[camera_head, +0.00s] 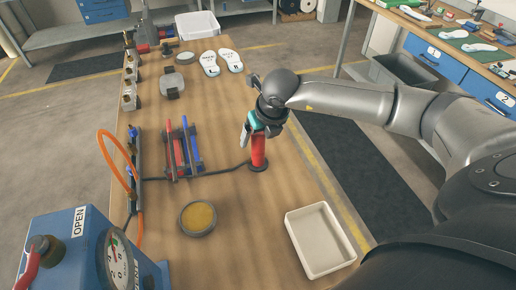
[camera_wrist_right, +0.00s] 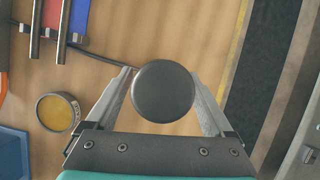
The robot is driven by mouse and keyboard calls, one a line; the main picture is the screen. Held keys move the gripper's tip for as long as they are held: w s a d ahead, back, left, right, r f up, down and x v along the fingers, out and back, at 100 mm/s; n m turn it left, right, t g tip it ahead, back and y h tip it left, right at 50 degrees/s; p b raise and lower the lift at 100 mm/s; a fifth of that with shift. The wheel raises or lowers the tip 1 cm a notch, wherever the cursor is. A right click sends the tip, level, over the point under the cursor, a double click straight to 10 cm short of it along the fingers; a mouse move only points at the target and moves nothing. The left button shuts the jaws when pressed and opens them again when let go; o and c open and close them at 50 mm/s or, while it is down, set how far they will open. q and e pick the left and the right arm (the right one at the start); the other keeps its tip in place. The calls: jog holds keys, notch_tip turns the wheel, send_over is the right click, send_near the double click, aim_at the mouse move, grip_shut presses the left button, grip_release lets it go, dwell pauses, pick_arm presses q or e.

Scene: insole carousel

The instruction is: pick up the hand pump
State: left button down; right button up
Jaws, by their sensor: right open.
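The hand pump, a red upright cylinder (camera_head: 258,150) on a dark round foot, stands on the wooden bench near its right edge. A black hose runs left from its foot. My right gripper (camera_head: 252,130) is over its upper part and hides its top in the head view. In the right wrist view the pump's dark round top (camera_wrist_right: 163,91) sits between the two open fingers (camera_wrist_right: 163,85), one on each side. I cannot tell whether either finger touches it. My left gripper is not in view.
A rack with red and blue tools (camera_head: 183,150) stands left of the pump. A round tin with yellow contents (camera_head: 198,218) and an empty white tray (camera_head: 320,241) are nearer. A blue box with a gauge (camera_head: 85,255) is at the lower left. Insoles (camera_head: 221,62) lie farther back.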

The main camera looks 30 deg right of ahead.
jog(key=shift+w+f, duration=0.15)
jog(key=shift+f, duration=0.2)
grip_shut()
dwell(0.5)
jog(key=shift+r, duration=0.1)
